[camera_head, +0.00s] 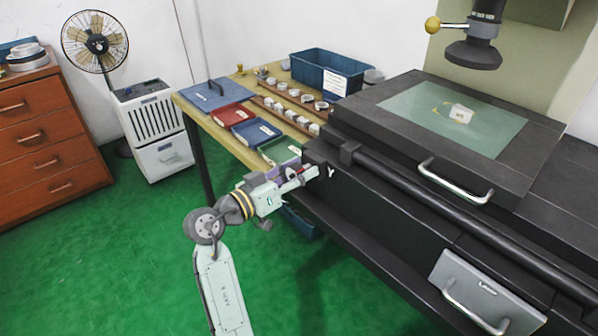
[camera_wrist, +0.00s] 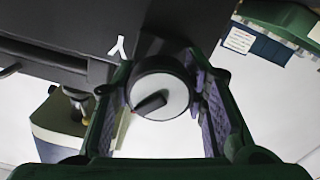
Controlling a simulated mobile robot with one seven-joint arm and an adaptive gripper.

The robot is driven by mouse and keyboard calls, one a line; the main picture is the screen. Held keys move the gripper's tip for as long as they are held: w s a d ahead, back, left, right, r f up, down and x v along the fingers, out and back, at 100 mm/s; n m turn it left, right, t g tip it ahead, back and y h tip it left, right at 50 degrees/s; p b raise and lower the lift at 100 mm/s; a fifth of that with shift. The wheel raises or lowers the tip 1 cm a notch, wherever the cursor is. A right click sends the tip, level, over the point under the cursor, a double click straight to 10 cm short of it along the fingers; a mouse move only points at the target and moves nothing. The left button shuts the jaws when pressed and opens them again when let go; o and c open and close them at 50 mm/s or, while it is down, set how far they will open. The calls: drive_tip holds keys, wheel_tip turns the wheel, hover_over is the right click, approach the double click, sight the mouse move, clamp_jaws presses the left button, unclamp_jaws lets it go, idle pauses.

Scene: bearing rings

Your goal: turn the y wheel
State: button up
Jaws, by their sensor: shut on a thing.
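The y wheel (camera_wrist: 177,92) is a round knob with a black rim, a pale face and a dark pointer, in the middle of the wrist view. It sits on the side of the black machine (camera_wrist: 50,62), beside a white Y mark (camera_wrist: 117,47). My gripper (camera_wrist: 163,82) has one finger on each side of the wheel and is shut on its rim. In the head view, my gripper (camera_head: 306,177) reaches the machine's left end, next to the Y mark (camera_head: 331,171). There the wheel is mostly hidden by the fingers.
The black machine (camera_head: 350,215) carries a glass stage (camera_head: 400,104) with a small white part (camera_head: 461,113) on it. A bench (camera_head: 185,92) with coloured trays, rings and a blue bin (camera_head: 310,72) stands behind my gripper. Green floor (camera_head: 120,260) is free at left.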

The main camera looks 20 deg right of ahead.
drive_tip(key=shift+n, duration=1)
drive_tip(key=o, duration=1.2)
drive_tip(key=shift+a, duration=0.1)
drive_tip(key=v, duration=1.1)
drive_tip(key=shift+s+a, duration=0.15)
drive_tip(key=shift+a, duration=0.25)
